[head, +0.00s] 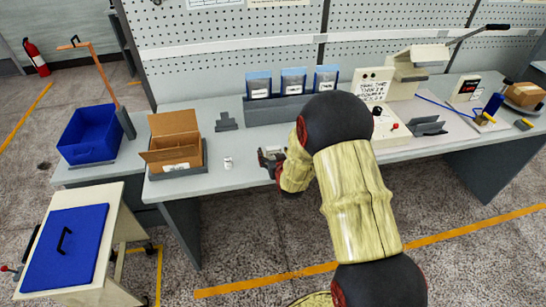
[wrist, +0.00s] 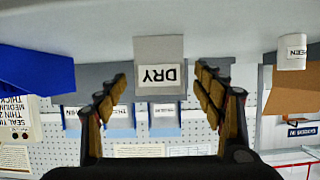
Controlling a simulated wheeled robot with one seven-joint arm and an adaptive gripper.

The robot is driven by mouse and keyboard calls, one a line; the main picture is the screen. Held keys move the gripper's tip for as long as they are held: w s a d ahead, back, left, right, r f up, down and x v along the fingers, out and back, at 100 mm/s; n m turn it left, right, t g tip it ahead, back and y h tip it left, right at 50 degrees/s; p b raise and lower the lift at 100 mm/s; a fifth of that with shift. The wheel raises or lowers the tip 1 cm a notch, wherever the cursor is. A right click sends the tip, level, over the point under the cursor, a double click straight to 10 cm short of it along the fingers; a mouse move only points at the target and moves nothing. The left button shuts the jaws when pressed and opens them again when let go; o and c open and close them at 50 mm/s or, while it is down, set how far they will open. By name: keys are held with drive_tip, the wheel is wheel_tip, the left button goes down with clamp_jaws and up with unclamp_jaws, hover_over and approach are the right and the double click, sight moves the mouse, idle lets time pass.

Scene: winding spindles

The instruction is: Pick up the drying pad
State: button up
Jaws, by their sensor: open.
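A light grey pad with a white label reading "DRY" (wrist: 160,50) shows in the wrist view, where the picture is upside down. It stands on the bench top, straight ahead in the gap between my fingers. My gripper (wrist: 160,84) is open, with one finger on each side of the pad in the picture. I see no contact, and the distance to the pad is hard to judge. In the head view my gripper (head: 269,157) is low over the front of the bench (head: 200,181). I cannot make out the pad there; my gripper and arm cover that area.
A small white jar (head: 228,162) and an open cardboard box (head: 175,138) are left of my gripper. A grey stand (head: 226,122) and a rack (head: 261,113) with blue packets are behind. A machine with a red knob (head: 386,118) is to the right.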

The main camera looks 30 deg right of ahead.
drive_tip(key=shift+x, duration=0.95)
drive_tip(key=c, duration=1.1)
drive_tip(key=shift+c, duration=0.7)
